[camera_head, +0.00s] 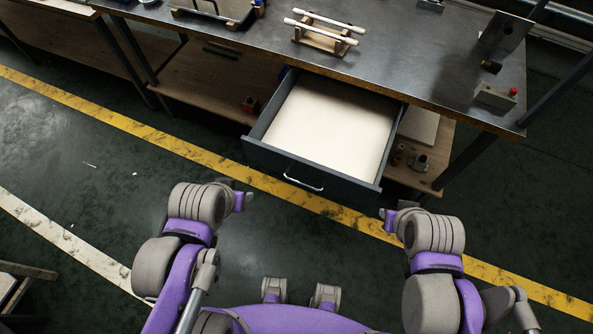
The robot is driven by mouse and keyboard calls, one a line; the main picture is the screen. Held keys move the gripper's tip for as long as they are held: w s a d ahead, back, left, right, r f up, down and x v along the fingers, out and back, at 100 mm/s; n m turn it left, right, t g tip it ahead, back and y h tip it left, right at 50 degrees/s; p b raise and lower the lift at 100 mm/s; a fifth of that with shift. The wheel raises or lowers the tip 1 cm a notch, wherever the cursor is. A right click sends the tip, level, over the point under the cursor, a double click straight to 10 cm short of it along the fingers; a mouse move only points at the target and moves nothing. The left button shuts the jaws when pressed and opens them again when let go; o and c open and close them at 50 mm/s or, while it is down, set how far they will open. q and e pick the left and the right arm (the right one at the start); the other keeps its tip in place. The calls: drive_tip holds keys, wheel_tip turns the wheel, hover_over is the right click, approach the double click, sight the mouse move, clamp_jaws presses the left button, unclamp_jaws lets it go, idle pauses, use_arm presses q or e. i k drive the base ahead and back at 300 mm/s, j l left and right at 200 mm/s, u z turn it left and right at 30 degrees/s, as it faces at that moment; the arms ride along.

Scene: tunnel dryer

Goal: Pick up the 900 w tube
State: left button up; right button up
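Two white tubes lie side by side across a small wooden rack (322,42) on the metal workbench top. The rear tube (330,21) and the front tube (320,32) look alike, and no wattage marking is readable, so I cannot tell which is the 900 w one. My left gripper (245,201) is in front of the bench, low and left of the open drawer's handle, far from the tubes. My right gripper (386,214) is in front of the drawer's right corner, also far from them. Both gripper tips are small and partly hidden, and neither visibly holds anything.
An open drawer (315,175) with a pale, empty bottom juts out from the bench (415,55) between me and the rack. A tray-like fixture (215,12) stands left of the rack. A box with a red button (497,95) and a metal plate (506,32) stand right.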

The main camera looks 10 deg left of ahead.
sight(351, 42)
drive_tip(key=u, duration=0.3)
drive_tip(key=i+l+u, duration=0.1)
drive_tip(key=u, duration=0.3)
drive_tip(key=l+u, duration=0.6)
drive_tip(key=u, duration=0.15)
drive_tip(key=l+u, duration=0.35)
drive_tip(key=l, duration=1.1)
drive_tip(key=k+l, duration=0.15)
drive_tip(key=l, duration=0.2)
